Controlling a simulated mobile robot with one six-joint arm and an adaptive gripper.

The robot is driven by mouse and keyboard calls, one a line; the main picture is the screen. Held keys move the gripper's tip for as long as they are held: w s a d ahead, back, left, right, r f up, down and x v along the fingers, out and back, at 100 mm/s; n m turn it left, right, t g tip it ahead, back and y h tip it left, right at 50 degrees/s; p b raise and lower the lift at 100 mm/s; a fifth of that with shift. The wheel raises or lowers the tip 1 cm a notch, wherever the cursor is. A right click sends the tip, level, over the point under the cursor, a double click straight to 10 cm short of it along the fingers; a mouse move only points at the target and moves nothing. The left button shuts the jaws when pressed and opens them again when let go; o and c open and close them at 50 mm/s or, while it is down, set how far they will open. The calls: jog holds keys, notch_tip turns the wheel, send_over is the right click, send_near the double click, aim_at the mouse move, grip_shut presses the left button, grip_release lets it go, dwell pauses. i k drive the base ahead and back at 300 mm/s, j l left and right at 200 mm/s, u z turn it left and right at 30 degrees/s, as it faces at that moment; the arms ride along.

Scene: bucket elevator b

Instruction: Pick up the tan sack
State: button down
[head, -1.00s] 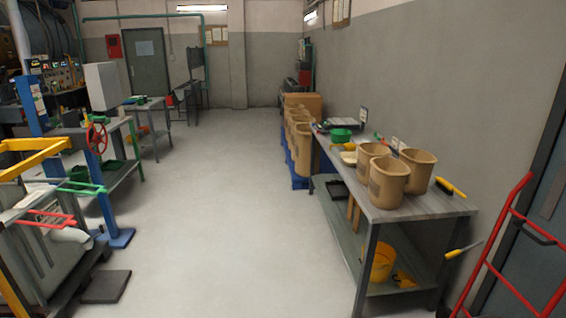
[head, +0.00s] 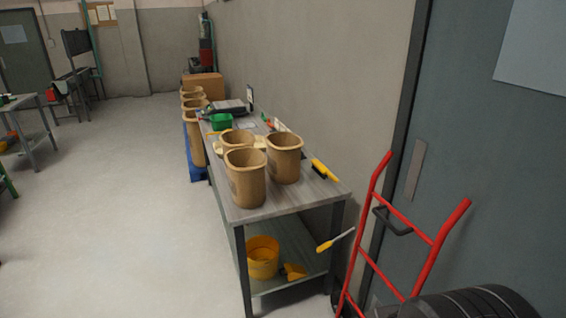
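I cannot pick out a tan sack with certainty. A small pale tan item (head: 259,143) lies on the workbench (head: 300,192), partly hidden behind the tan bins; it is too small to tell whether it is a sack. Tan open-topped bins stand upright on the bench: a front one (head: 245,180), one to its right (head: 284,160) and one behind (head: 236,140). They look stiff rather than like sacks. My gripper is not in view.
A red hand truck (head: 405,250) stands right of the bench, before a grey door (head: 480,150). A dark ribbed object (head: 460,303) fills the bottom right. More tan bins (head: 196,140) stand behind the bench. A yellow bucket (head: 262,260) sits on the lower shelf.

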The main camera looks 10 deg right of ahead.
aim_at(284, 149)
jog(key=z, duration=0.3)
jog(key=i+j+z, duration=0.25)
jog(key=z, duration=0.25)
jog(key=i+j+z, duration=0.25)
jog(key=z, duration=0.2)
jog(key=i+j+z, duration=0.1)
jog(key=j+z, duration=0.4)
jog(key=i+j+z, duration=0.1)
jog(key=j+z, duration=0.5)
jog(key=j, duration=1.95)
